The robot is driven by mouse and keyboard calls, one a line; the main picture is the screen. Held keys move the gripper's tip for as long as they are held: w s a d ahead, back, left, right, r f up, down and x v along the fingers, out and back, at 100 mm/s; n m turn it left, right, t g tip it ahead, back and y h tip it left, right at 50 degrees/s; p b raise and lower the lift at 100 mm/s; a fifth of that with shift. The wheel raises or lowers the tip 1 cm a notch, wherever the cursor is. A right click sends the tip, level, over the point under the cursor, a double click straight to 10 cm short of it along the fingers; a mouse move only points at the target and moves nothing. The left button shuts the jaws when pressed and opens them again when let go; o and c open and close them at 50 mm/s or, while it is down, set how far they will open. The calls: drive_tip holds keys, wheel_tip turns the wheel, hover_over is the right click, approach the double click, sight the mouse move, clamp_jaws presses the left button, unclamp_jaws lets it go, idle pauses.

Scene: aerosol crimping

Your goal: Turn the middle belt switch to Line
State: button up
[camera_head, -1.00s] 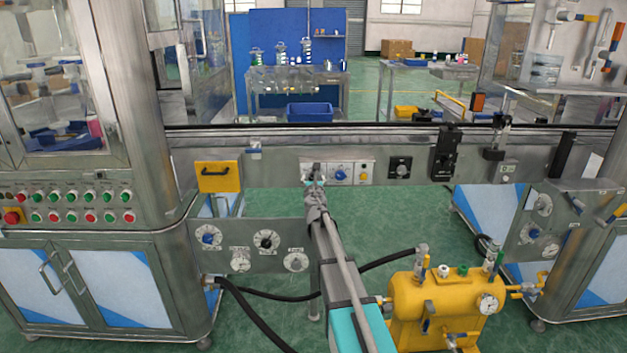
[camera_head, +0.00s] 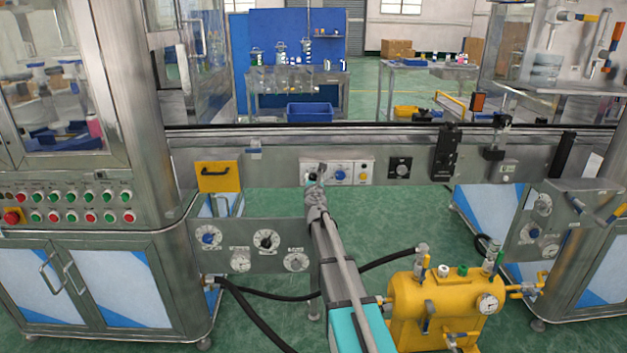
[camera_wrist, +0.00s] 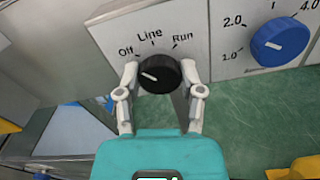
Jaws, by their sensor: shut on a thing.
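The middle belt switch is a round black knob (camera_wrist: 158,77) on a pale panel marked Off, Line and Run. Its white pointer mark slants to the upper left, towards Off rather than straight up to Line. My gripper (camera_wrist: 160,80) has one finger on each side of the knob and is shut on it. In the head view my gripper (camera_head: 315,182) reaches the left end of the control panel and largely hides the knob.
A blue dial (camera_wrist: 280,42) marked with numbers sits right of the switch. In the head view a yellow knob (camera_head: 363,176) and a black switch (camera_head: 400,167) are further right. A yellow handled plate (camera_head: 217,176) is at left, and a yellow tank (camera_head: 445,308) stands below right.

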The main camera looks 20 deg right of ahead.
drive_tip(key=m, duration=0.4)
drive_tip(key=shift+m, duration=1.7)
drive_tip(key=o, duration=1.2)
drive_tip(key=shift+c, duration=0.2)
drive_tip(key=shift+s, duration=0.1)
drive_tip(key=v, duration=1.1)
drive_tip(key=shift+s, duration=0.35)
drive_tip(key=shift+a+m, duration=0.1)
drive_tip(key=shift+m, duration=0.2)
